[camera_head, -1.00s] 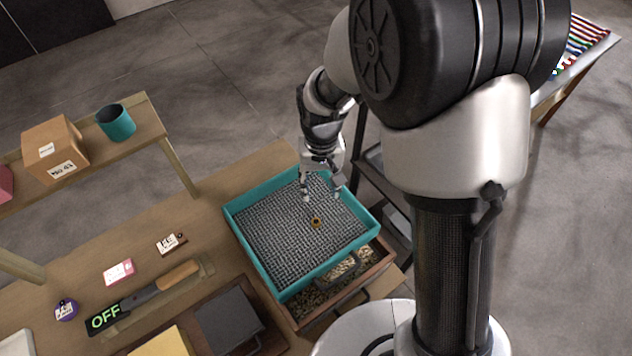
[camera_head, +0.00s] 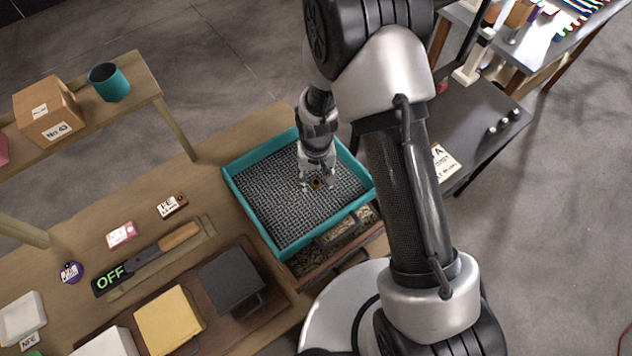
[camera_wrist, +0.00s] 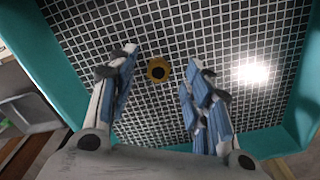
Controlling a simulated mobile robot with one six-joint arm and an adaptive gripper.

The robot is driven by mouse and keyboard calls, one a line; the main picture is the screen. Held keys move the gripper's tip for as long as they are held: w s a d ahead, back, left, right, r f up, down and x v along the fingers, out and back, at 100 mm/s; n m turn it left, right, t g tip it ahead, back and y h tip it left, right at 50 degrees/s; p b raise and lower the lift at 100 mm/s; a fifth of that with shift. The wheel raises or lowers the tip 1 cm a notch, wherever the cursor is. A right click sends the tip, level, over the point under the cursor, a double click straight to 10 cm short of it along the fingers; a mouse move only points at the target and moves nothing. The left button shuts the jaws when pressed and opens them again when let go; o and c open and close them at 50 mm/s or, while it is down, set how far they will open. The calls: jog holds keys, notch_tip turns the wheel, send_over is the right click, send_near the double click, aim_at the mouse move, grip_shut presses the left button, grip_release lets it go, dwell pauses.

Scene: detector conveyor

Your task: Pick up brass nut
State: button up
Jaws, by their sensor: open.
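The brass nut (camera_head: 316,184) is a small golden ring with a dark hole. It lies on the dark mesh of the teal sieve tray (camera_head: 262,246). In the wrist view the nut (camera_wrist: 158,70) shows between and just beyond the fingertips. My gripper (camera_head: 317,186) is open and empty, pointing down over the mesh with its fingers on either side of the nut. In the wrist view both blue-padded fingers of my gripper (camera_wrist: 162,75) are spread apart. I cannot tell the exact height of the fingertips above the mesh.
The tray's raised teal walls surround the nut. A wooden box of grainy material (camera_head: 330,245) lies below the tray. A detector wand reading OFF (camera_head: 145,262), a dark block (camera_head: 230,280) and a yellow block (camera_head: 169,318) lie at left. A cardboard box (camera_head: 47,105) and teal cup (camera_head: 108,82) stand on a shelf.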

aim_at(316, 183)
notch_tip(316, 183, down, 2)
jog(key=shift+f, duration=0.1)
grip_shut()
dwell(0.6)
